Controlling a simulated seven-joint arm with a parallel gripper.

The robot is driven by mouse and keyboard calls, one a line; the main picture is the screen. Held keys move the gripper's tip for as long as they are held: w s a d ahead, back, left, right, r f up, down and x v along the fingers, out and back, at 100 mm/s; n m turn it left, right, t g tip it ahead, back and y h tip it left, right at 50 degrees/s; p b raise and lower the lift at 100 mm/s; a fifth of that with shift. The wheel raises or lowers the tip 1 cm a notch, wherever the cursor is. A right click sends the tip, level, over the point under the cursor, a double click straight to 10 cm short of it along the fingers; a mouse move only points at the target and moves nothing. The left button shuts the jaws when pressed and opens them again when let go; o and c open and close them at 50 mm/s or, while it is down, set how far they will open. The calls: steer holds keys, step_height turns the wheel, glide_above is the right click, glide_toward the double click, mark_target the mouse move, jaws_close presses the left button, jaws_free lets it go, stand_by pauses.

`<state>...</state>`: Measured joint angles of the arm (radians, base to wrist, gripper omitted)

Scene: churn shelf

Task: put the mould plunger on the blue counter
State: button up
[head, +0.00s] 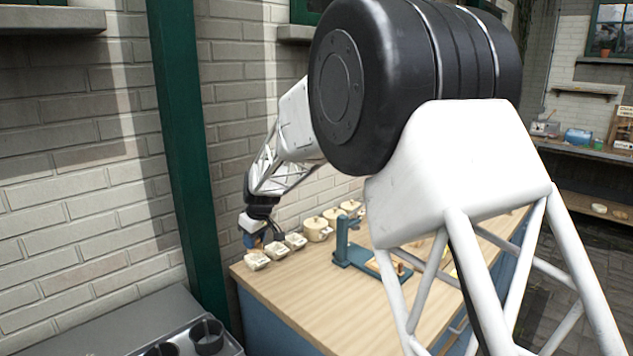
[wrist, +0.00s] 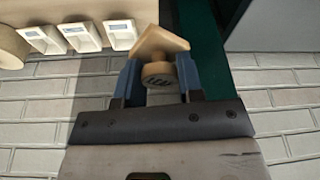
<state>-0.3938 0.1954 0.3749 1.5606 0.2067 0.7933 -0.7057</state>
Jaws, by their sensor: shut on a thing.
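The mould plunger (wrist: 162,42) is a pale wooden piece with a pointed, house-like outline and a round knob bearing a dark mark. My gripper (wrist: 158,78) is shut on it, with a blue finger on each side. In the head view my gripper (head: 254,238) is small, at the far left end of the counter (head: 300,295). The plunger is hard to make out there. The counter has a light wood top and a blue side. In the wrist view the counter top (wrist: 75,10) shows at the upper left. I cannot tell the plunger's height above it.
Several pale moulds (head: 296,241) and round wooden pieces (head: 318,229) line the counter's back edge. A blue-green press stand (head: 343,243) stands mid-counter. A green post (head: 185,150) and brick wall are close to my gripper. The counter's near left part is clear.

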steer(key=w+d+r+m+h, duration=0.1)
steer(key=d+m, duration=0.4)
steer(key=d, duration=1.3)
steer(key=w+d+r+m+t+h, duration=0.1)
steer(key=d+m, duration=0.5)
steer(key=d, duration=1.2)
steer(key=w+r, duration=0.1)
steer(key=w, duration=0.1)
steer(key=shift+w+d+r+t, duration=0.15)
steer(key=shift+w+d+t, duration=0.05)
steer(key=shift+w+t, duration=0.15)
steer(key=shift+a, duration=0.1)
steer(key=s+a+f+n+g+y, duration=0.1)
steer(key=s+a+f+n, duration=0.3)
steer(key=a, duration=1.1)
steer(key=s+a+r+n+g+y, duration=0.15)
steer(key=a+n, duration=0.35)
steer(key=a, duration=1.1)
steer(key=s+a+f+n, duration=0.2)
steer(key=s+a+n, duration=0.25)
steer(key=a, duration=1.05)
steer(key=s+a+f+n, duration=0.1)
steer(key=s+a+n, duration=0.2)
steer(key=a, duration=0.5)
steer(key=s+a+f+n+g, duration=0.1)
steer(key=s+a+n, duration=0.2)
steer(key=s+a, duration=0.3)
steer(key=a, duration=0.3)
steer(key=shift+a+f+n, duration=0.1)
steer(key=shift+n, duration=0.15)
